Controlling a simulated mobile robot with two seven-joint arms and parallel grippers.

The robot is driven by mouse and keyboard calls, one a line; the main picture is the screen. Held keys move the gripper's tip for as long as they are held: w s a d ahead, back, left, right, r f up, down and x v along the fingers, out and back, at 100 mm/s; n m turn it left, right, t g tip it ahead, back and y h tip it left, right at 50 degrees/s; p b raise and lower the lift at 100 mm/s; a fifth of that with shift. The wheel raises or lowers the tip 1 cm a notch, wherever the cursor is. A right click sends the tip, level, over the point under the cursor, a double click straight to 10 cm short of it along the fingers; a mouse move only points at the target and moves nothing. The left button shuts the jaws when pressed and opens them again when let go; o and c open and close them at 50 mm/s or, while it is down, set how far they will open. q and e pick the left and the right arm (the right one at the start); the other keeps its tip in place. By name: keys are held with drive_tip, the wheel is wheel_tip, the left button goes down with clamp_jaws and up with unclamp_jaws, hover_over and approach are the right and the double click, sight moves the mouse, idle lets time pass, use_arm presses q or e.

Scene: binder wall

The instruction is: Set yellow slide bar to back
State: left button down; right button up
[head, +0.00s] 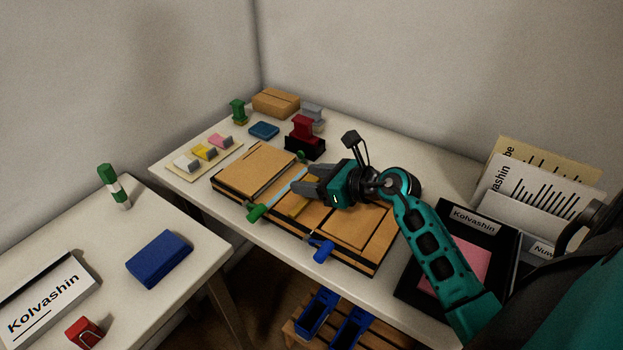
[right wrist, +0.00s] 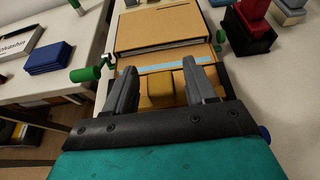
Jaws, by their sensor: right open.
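A wooden binder board (head: 370,266) with raised panels lies on the table. A yellow bar (head: 297,209) lies across its middle, partly hidden by my right gripper (head: 302,191). In the right wrist view a yellow block (right wrist: 160,92) shows between the two grey fingers (right wrist: 160,80) of my right gripper, with gaps beside it. The right gripper is open. A pale blue strip (head: 287,187) lies just left of the yellow bar. A green knob (head: 257,212) and a blue knob (head: 321,250) stand at the board's front edge. My left gripper is not in view.
Red stamps (head: 303,130), a brown box (head: 276,103) and a tray of coloured clips (head: 204,153) stand behind and left. A black folder (head: 479,216) and papers (head: 541,190) are at the right. A second table (head: 80,222) holds a blue block (head: 159,258).

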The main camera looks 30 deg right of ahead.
clamp_jaws()
idle(0.6)
